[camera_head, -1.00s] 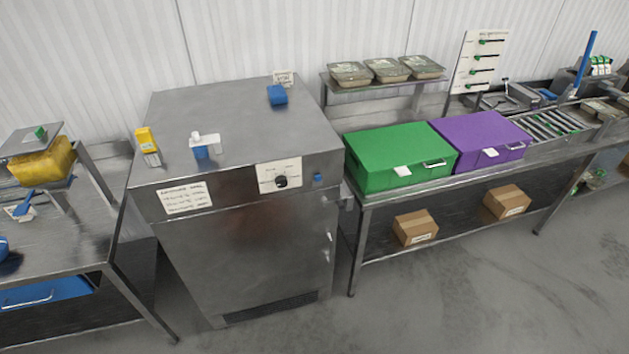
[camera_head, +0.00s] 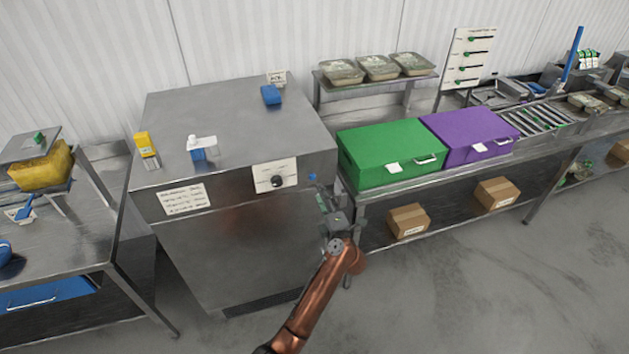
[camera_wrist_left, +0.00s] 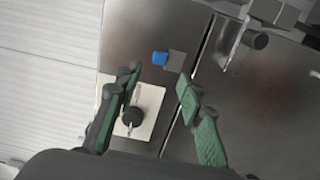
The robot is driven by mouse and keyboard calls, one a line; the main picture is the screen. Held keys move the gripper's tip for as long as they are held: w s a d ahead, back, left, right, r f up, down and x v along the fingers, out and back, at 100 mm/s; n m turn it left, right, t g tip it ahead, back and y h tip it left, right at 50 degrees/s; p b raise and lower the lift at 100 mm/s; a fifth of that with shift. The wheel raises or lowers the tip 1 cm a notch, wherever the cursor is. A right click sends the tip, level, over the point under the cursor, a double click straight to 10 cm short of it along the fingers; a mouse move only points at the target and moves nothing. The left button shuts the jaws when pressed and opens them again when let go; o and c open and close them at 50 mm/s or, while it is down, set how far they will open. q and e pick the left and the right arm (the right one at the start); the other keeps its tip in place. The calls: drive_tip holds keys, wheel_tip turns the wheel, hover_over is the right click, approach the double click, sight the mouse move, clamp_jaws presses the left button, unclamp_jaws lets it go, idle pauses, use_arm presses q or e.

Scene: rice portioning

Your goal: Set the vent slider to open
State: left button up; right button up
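The steel cabinet (camera_head: 240,235) has a white plate with a black dial (camera_head: 277,181) on its front. A small blue piece (camera_head: 312,176) sits right of the dial; the left wrist view shows it as a blue square (camera_wrist_left: 160,58) beside a grey square. A larger blue block (camera_head: 271,95) lies on the cabinet top in front of a small sign (camera_head: 277,77). I cannot tell which blue piece is the vent slider. My left gripper (camera_head: 322,196) is at the cabinet's front right edge, near the small blue piece. In the left wrist view its green-padded fingers (camera_wrist_left: 157,80) are apart and empty.
A yellow box (camera_head: 146,145) and a white-capped blue item (camera_head: 198,150) stand on the cabinet top. A green bin (camera_head: 378,143) and a purple bin (camera_head: 475,128) stand on the bench to the right.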

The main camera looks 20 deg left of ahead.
sight(313, 178)
use_arm(q)
drive_tip(key=x, duration=0.7)
drive_tip(key=shift+w+a, duration=0.2)
drive_tip(key=shift+w, duration=0.1)
drive_tip(key=shift+c, duration=0.3)
clamp_jaws()
